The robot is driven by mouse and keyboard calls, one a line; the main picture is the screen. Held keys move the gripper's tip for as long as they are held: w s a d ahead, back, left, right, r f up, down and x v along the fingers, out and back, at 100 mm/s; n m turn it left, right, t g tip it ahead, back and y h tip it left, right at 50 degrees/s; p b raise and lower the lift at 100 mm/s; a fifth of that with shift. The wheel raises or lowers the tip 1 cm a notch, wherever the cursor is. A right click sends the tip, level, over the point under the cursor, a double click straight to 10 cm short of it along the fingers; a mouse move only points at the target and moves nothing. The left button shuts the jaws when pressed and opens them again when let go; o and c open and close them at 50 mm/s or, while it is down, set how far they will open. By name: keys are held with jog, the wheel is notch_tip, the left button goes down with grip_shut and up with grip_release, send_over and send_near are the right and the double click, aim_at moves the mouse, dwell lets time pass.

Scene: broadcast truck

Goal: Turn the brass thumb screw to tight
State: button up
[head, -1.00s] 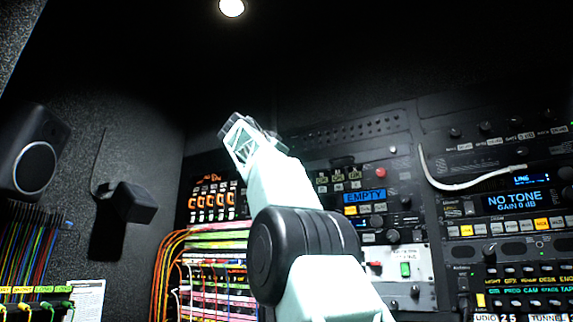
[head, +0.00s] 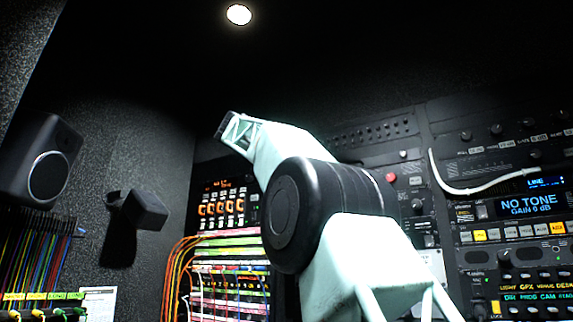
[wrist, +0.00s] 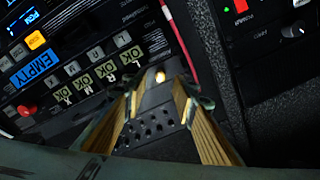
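The screw shows beyond the gap between the fingertips, with no contact visible. I cannot tell how far the screw is turned. In the head view my arm covers part of the rack, and neither the screw nor the fingers can be made out.
A red cable (wrist: 174,35) hangs close beside the screw in the wrist view. A panel with a blue EMPTY display (wrist: 36,68) and a red button (wrist: 25,110) is at left. A speaker (head: 42,160) and patch cables (head: 183,265) are left of my arm.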

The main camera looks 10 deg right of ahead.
jog(key=v, duration=0.6)
jog(key=shift+s+a, duration=0.25)
jog(key=shift+f, duration=0.1)
dwell(0.6)
jog(key=s+d+f+n+g+y, duration=0.2)
jog(key=s+d+f+n, duration=0.15)
jog(key=s+f, duration=0.6)
jog(key=s+d+f+n+g+y, duration=0.15)
jog(key=s+d+f+n, duration=0.35)
jog(key=f, duration=0.7)
jog(key=s+d+f+n+g+y, duration=0.1)
jog(key=s+d+f+g+y, duration=0.15)
jog(key=s+f, duration=0.65)
jog(key=s+a+f+n+g+y, duration=0.2)
jog(key=s+f, duration=1.8)
jog(key=s+a+f+n+g+y, duration=0.1)
jog(key=s+f+n+g+y, duration=0.1)
jog(key=s+f, duration=1.7)
jog(key=shift+s+a+f+n+y, duration=0.4)
jog(key=shift+s+n+y, duration=0.15)
jog(key=shift+n+y, duration=0.15)
jog(key=shift+c, duration=0.4)
